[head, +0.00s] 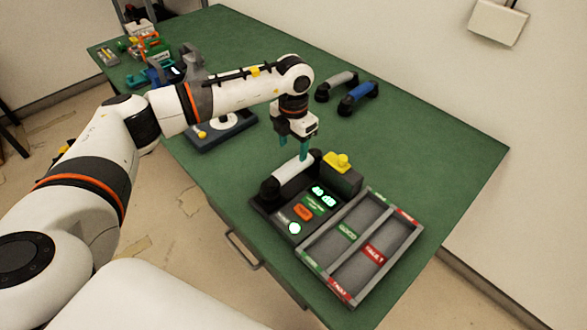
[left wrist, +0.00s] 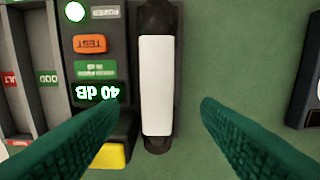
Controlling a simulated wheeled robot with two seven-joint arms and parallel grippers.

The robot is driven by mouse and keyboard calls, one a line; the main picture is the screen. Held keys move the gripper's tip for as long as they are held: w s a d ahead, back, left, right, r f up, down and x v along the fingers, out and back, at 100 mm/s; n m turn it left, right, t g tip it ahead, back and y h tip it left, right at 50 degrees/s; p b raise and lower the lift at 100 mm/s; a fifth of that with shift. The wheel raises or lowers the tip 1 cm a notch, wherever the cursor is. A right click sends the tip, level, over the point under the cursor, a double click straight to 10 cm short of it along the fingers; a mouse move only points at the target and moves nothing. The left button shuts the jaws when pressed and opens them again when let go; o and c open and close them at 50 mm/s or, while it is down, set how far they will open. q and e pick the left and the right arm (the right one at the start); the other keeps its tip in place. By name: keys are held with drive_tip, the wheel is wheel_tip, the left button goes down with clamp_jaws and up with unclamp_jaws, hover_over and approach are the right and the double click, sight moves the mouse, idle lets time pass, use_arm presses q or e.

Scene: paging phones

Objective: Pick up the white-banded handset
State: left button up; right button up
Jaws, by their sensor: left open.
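The white-banded handset (head: 293,174) has black ends and a white middle. It lies on the left side of the dark test unit on the green table. My left gripper (head: 293,148) hangs pointing down over the far end of the handset. In the left wrist view its green fingers (left wrist: 160,105) are open, one on each side of the handset, with nothing held. Whether they touch it cannot be told. My right gripper is not in view.
The test unit (head: 269,222) has an orange button and lit displays; a yellow knob (head: 342,161) stands behind. A two-compartment tray (head: 364,192) adjoins it at right. A grey handset (head: 337,85) and a blue handset (head: 358,97) lie farther back. The table's right side is clear.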

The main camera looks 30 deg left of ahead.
sight(293, 164)
use_arm(q)
drive_tip(key=shift+f, duration=0.95)
drive_tip(key=shift+s+f+p, duration=0.15)
drive_tip(key=shift+f+p, duration=0.45)
drive_tip(key=shift+f, duration=0.05)
wheel_tip(293, 164, down, 4)
drive_tip(key=shift+s+d+r+p, duration=0.1)
drive_tip(key=shift+r+p, duration=0.1)
drive_tip(key=shift+p, duration=0.35)
drive_tip(key=shift+f, duration=0.3)
drive_tip(key=shift+c, duration=0.6)
clamp_jaws()
